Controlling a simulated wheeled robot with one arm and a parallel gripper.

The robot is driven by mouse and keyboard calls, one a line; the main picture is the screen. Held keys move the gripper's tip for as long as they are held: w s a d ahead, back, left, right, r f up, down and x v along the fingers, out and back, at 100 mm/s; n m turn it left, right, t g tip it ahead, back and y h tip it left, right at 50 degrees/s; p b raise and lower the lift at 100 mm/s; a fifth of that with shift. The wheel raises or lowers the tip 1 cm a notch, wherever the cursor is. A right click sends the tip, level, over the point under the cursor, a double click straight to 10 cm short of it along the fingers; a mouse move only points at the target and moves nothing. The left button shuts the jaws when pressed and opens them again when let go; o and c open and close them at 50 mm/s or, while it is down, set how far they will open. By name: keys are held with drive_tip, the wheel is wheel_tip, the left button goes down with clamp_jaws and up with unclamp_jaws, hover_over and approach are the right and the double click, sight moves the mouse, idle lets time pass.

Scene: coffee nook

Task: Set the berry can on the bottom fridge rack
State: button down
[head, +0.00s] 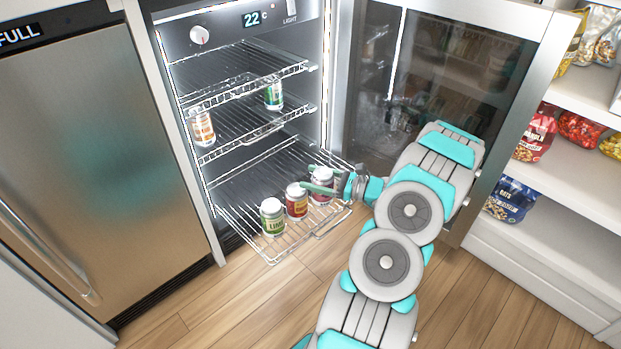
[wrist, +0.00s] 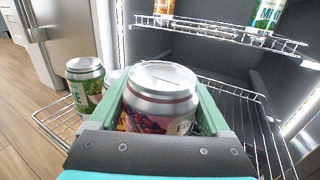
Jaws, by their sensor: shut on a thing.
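The berry can (head: 322,181) is a silver-topped can with dark berry pictures on its label. In the wrist view the berry can (wrist: 160,112) stands upright between the two green fingers of my gripper (wrist: 161,90), which is shut on it. In the head view my gripper (head: 320,188) is over the right front part of the bottom fridge rack (head: 262,246), which is pulled out. I cannot tell whether the can's base touches the wires. A red-labelled can (head: 297,200) stands just left of it, and a green lime can (head: 272,216) stands further left.
The fridge door (head: 455,75) stands open at the right, close to my arm. The middle rack (head: 240,132) above holds an orange can (head: 202,127) and a green can (head: 273,94). The top rack (head: 235,72) is empty. The back of the bottom rack looks clear.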

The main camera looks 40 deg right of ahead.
drive_tip(key=shift+w+d+f, duration=0.65)
drive_tip(key=shift+w+f, duration=0.25)
drive_tip(key=shift+f, duration=0.1)
drive_tip(key=shift+w+d+f, duration=0.6)
drive_tip(key=shift+w+f, duration=0.3)
drive_tip(key=shift+f, duration=0.05)
unclamp_jaws()
drive_tip(key=shift+f, duration=0.1)
drive_tip(key=v, duration=1.2)
